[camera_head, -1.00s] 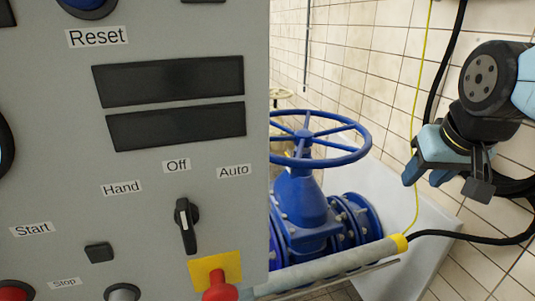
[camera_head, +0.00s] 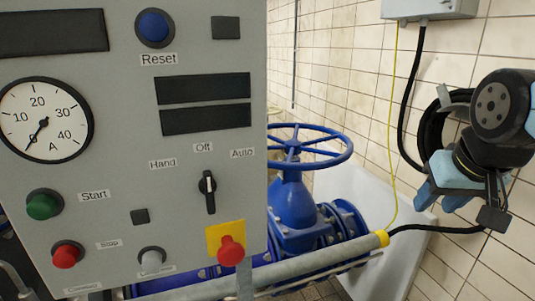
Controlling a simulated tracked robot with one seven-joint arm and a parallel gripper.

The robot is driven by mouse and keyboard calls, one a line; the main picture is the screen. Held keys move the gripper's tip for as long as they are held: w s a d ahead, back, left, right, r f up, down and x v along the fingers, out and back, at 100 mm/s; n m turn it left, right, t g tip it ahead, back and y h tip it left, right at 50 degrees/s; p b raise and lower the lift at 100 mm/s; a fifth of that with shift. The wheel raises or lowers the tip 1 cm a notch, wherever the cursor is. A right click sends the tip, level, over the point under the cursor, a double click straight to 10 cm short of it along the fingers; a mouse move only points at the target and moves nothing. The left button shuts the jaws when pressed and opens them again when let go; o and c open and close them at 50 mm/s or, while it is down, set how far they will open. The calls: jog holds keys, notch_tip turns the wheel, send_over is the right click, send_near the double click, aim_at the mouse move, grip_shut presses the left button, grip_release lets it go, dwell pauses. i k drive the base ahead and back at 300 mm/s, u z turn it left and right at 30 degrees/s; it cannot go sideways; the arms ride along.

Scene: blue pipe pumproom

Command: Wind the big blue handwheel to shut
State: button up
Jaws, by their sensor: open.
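The big blue handwheel (camera_head: 322,153) sits level on top of a blue valve (camera_head: 296,205), behind the right edge of a grey control panel. The panel hides the wheel's left part. My gripper (camera_head: 437,197) is at the right, in front of the tiled wall, its light-blue fingers pointing down and left. It is open and empty, apart from the wheel, with a clear gap between them in the picture.
The grey control panel (camera_head: 130,190) with gauge, buttons and a rotary switch (camera_head: 208,190) fills the left. A grey pipe (camera_head: 325,265) with a yellow end crosses low in front of the valve. Black and yellow cables hang along the wall. A white basin (camera_head: 345,187) stands behind the valve.

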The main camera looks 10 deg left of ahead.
aim_at(293, 146)
jog(key=z, duration=0.1)
jog(key=i, duration=1)
